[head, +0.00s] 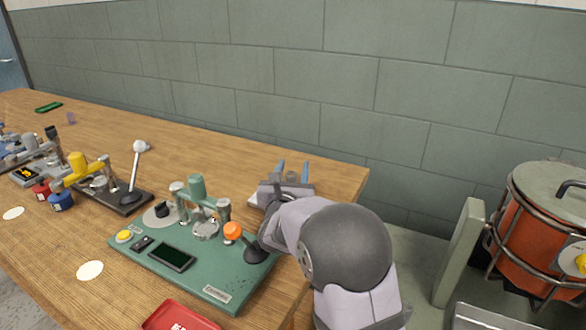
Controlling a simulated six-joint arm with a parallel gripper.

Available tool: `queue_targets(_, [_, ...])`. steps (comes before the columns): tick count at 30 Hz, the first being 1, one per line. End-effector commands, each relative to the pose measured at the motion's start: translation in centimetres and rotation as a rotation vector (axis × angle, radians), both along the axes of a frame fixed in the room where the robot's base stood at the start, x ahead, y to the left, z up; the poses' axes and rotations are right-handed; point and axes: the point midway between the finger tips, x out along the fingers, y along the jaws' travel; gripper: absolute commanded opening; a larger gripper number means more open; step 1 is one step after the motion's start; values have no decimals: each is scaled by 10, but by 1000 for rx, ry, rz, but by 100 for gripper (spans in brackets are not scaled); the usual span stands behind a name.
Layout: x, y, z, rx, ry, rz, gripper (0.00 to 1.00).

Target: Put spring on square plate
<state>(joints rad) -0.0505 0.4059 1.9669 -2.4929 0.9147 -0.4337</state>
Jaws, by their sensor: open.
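My gripper (292,172) is at the far right part of the wooden table, behind the green spring coiler (215,293). Its two blue fingers are apart and point away from me, with nothing seen between them. I cannot make out a spring for certain; a small shiny round part (205,229) sits at the middle of the coiler, too small to identify. A red plate or tray (172,322) lies at the front edge, cut off by the picture, so I cannot tell its full shape. A flat green piece (48,107) lies far left.
A black-based device with a white-knobbed lever (140,147) and yellow-topped machine (78,164) stand left. White discs (90,270) lie on the table (250,150). An orange drum (545,240) stands right beyond the table's edge. The back wall is close behind my gripper.

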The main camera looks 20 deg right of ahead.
Motion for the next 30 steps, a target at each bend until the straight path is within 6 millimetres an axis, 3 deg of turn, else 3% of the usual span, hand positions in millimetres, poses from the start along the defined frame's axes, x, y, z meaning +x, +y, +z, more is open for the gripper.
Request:
queue_targets(15, [-59, 29, -1, -1, 0, 3, 42])
queue_targets(30, [-65, 31, 0, 0, 1, 0, 42])
